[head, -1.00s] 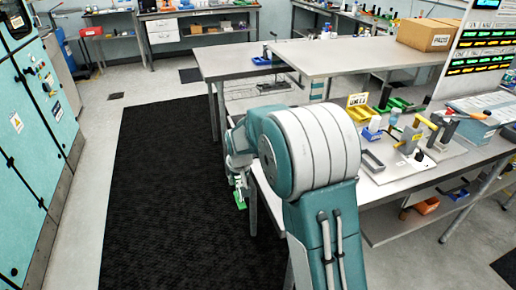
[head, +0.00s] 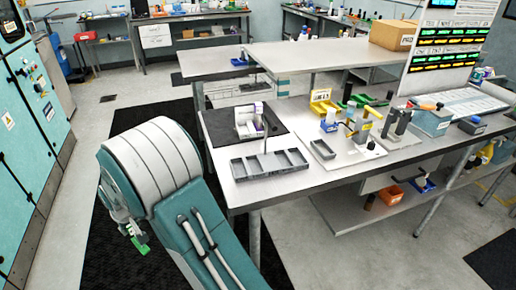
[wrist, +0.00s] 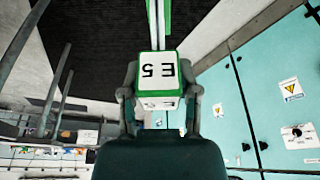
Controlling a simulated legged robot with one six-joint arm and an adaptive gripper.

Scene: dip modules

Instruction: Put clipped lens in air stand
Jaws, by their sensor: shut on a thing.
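My gripper (wrist: 160,95) is shut on a green clip (wrist: 160,72) with a white face marked "E5" in the wrist view. A narrow white and green strip runs up from it to the top of that picture; I cannot make out a lens on it. In the head view the green clip (head: 140,246) hangs below my gripper (head: 132,230), over the dark floor mat left of the bench. I cannot tell which thing is the air stand. A white and purple device (head: 250,121) stands on a black mat on the bench.
A grey compartment tray (head: 270,165) lies at the bench's near edge. A white board (head: 345,155) with small tools is right of it. A raised shelf (head: 320,52) stands behind. Teal cabinets (head: 30,110) line the left. The dark floor mat (head: 100,215) looks clear.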

